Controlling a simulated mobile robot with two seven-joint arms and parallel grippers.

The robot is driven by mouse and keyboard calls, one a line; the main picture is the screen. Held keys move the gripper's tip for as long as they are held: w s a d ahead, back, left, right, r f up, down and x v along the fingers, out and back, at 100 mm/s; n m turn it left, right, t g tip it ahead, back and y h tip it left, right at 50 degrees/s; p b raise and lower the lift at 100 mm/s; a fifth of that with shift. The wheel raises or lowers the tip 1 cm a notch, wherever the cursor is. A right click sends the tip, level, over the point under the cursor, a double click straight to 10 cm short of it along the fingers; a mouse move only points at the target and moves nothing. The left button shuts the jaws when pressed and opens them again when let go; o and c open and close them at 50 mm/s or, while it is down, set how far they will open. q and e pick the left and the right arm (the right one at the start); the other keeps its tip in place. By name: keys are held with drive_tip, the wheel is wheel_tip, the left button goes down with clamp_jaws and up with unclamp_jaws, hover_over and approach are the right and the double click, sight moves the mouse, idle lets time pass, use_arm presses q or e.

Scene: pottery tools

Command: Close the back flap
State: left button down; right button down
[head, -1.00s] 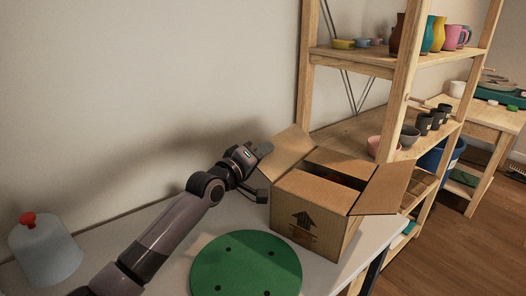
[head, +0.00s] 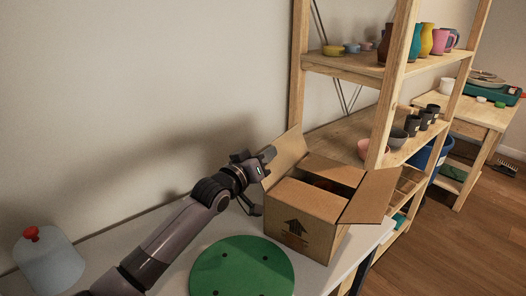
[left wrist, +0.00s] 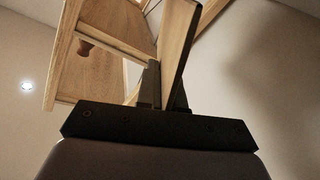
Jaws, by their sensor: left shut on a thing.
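The cardboard box (head: 307,218) stands open on the table, its arrow-marked side towards me. Its back flap (head: 288,152), on the wall side, stands up and leans outwards. My left gripper (head: 268,162) is at this flap's outer left edge and is shut on it. In the left wrist view the brown flap panel (left wrist: 179,45) rises from between the dark fingers (left wrist: 165,88). Another flap (head: 370,196) sticks out at the right. Something dark reddish shows inside the box; I cannot tell what. My right gripper is not in view.
A green round board (head: 242,268) lies in front of the box. A clear jug with a red cap (head: 50,262) stands at the far left. A wooden shelf (head: 352,68) with pots and cups rises close behind the box to the right. The wall is behind.

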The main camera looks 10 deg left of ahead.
use_arm(q)
drive_tip(key=shift+d, duration=0.1)
idle(0.4)
drive_tip(key=c, duration=1.3)
unclamp_jaws()
drive_tip(key=shift+c, duration=0.2)
drive_tip(key=shift+s, duration=0.15)
drive_tip(key=v, duration=0.7)
